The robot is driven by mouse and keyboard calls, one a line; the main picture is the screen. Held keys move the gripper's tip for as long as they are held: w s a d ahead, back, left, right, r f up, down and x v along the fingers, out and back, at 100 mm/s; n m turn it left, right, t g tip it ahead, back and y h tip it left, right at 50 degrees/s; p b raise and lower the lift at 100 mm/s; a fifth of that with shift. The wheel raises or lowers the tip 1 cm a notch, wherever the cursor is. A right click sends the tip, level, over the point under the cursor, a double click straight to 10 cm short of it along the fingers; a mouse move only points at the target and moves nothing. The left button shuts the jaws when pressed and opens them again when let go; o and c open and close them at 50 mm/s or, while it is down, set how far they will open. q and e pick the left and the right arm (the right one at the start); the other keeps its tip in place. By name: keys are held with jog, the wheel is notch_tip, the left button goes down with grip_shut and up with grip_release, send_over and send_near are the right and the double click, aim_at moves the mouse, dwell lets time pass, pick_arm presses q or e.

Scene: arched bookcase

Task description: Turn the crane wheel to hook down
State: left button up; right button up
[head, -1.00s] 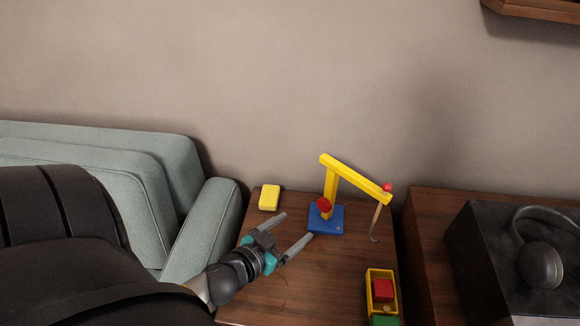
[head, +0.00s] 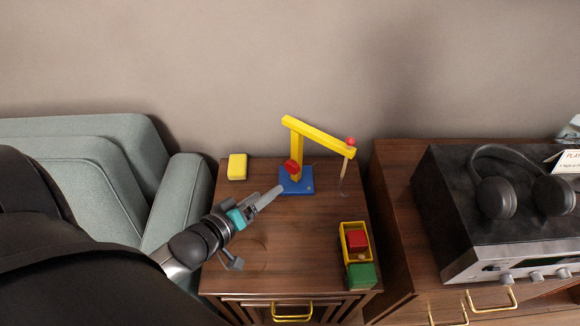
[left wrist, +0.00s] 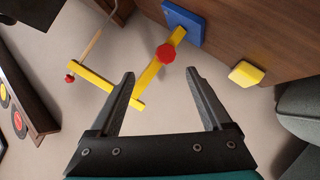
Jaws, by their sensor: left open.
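The toy crane has a yellow post and boom (head: 318,136) on a blue base (head: 296,181), standing upright on the wooden side table. Its red wheel (head: 291,166) is on the post just above the base. A cord and hook (head: 344,174) hang from the boom's right end, below a red knob. My left gripper (head: 256,228) is open and empty, in front of and left of the base. In the left wrist view the red wheel (left wrist: 166,54) shows beyond and between the fingers (left wrist: 163,80), apart from them. My right gripper is out of view.
A yellow block (head: 237,167) lies at the table's back left. A yellow toy truck (head: 355,243) with red and green parts stands at the front right. A green sofa is left; headphones (head: 520,190) rest on a dark stereo box at right.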

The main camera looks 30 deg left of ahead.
aim_at(290, 169)
pick_arm(q)
jog(key=w+f+n+b, duration=0.1)
jog(key=w+n, duration=0.3)
jog(key=n, duration=0.4)
jog(key=w+f+n+b, duration=0.2)
jog(key=w+n, duration=0.2)
jog(key=n, duration=0.4)
jog(key=w+f+n+b, duration=0.1)
jog(key=w+n, duration=0.3)
jog(key=n, duration=0.5)
jog(key=shift+w+a+f+h, duration=0.3)
jog(key=shift+a+f, duration=0.05)
jog(key=shift+a, duration=0.05)
jog(key=shift+b+x, duration=0.5)
jog(key=shift+x, duration=0.25)
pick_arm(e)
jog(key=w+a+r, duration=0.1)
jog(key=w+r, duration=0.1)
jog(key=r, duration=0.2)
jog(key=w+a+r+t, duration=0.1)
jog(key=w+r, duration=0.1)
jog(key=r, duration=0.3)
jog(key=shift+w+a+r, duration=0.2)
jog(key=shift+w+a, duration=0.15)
